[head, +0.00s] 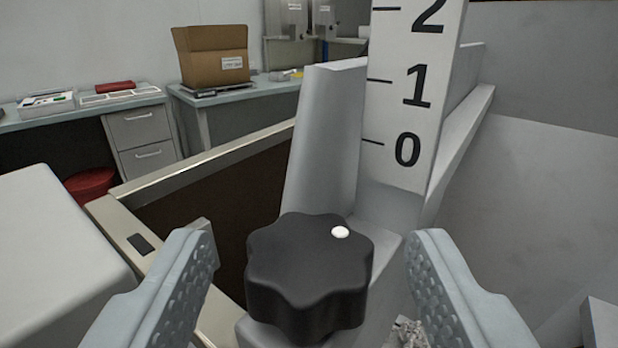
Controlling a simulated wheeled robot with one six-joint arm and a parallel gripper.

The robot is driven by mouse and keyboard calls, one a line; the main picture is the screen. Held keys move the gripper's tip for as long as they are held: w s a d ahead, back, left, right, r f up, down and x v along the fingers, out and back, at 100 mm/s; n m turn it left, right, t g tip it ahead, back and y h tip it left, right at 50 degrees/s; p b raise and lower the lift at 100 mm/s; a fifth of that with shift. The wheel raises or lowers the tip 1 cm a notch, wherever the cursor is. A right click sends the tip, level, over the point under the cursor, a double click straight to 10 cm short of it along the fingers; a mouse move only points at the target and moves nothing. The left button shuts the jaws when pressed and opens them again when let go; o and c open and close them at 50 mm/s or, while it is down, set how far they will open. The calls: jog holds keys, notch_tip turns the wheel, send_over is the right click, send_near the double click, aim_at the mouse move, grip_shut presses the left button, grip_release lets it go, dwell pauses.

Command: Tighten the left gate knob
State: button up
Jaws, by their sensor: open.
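A black lobed knob (303,278) with a white dot on its top sits low in the middle of the head view, on a grey mount. The dot is toward the right rear of its top. My gripper (314,265) is open, with one grey textured finger to the left of the knob and one to the right. Gaps show between the knob and both fingers, and nothing is held. A white scale plate (405,120) marked 0, 1 and 2 stands upright behind the knob. The knob's underside is hidden.
A grey upright block (325,135) rises just behind the knob. A metal-edged frame (200,160) runs behind on the left. Grey sloping panels (545,190) fill the right. Farther back are a desk with drawers (143,138), a cardboard box (212,57) and a red bin (90,185).

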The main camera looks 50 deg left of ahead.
jog(key=shift+x, duration=1.1)
jog(key=shift+c, duration=0.5)
jog(key=c, duration=0.9)
jog(key=shift+o, duration=0.2)
jog(key=shift+a+r+m+t+h, duration=0.1)
jog(key=shift+m+t+h, duration=0.7)
jog(key=shift+t+h, duration=0.1)
jog(key=shift+m+t+h, duration=1.4)
jog(key=shift+m+h, duration=0.2)
jog(key=shift+h, duration=0.4)
jog(key=o, duration=1)
jog(key=shift+c, duration=0.2)
jog(key=shift+s, duration=0.1)
